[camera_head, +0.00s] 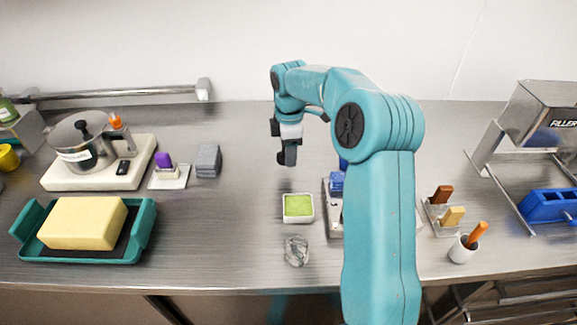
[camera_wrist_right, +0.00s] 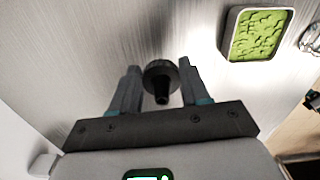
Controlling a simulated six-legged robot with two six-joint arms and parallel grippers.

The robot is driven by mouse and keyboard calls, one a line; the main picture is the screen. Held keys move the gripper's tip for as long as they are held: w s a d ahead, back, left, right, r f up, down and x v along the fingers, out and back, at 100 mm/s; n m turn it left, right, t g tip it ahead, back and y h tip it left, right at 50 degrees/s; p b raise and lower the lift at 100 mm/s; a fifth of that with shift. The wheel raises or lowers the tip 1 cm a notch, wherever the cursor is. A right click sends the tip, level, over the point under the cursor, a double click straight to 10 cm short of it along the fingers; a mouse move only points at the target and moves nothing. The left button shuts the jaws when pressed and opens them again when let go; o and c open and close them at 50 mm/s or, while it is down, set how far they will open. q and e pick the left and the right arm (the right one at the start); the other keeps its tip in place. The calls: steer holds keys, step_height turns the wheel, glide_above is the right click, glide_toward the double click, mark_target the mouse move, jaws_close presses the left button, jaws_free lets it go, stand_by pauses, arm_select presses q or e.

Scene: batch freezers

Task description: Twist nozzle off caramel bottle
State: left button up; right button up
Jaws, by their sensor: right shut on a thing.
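My right gripper (camera_head: 288,156) hangs over the back middle of the steel counter, pointing down. In the right wrist view its two fingers (camera_wrist_right: 159,88) are closed on a black nozzle (camera_wrist_right: 160,78) with a round ribbed collar and a tapered tip. The tip points towards the wrist. In the head view only a small dark part shows at the fingers. I cannot make out a caramel bottle in either view; whether one is under the nozzle is hidden. My left gripper is not in view.
A white dish with green filling (camera_head: 299,208) and a crumpled clear item (camera_head: 296,251) lie in front of the gripper. A teal tray (camera_head: 146,232) with a yellow block and a pot (camera_head: 79,143) stand left. A filler machine (camera_head: 545,112) stands right.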

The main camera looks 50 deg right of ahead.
mark_target(290, 173)
steer(key=shift+d+f, duration=0.1)
steer(key=shift+f, duration=2.55)
steer(key=shift+f, duration=0.1)
steer(key=o, duration=1.2)
steer(key=shift+f, duration=0.1)
step_height(290, 173, up, 13)
steer(key=shift+f+p, duration=0.2)
steer(key=shift+p, duration=0.15)
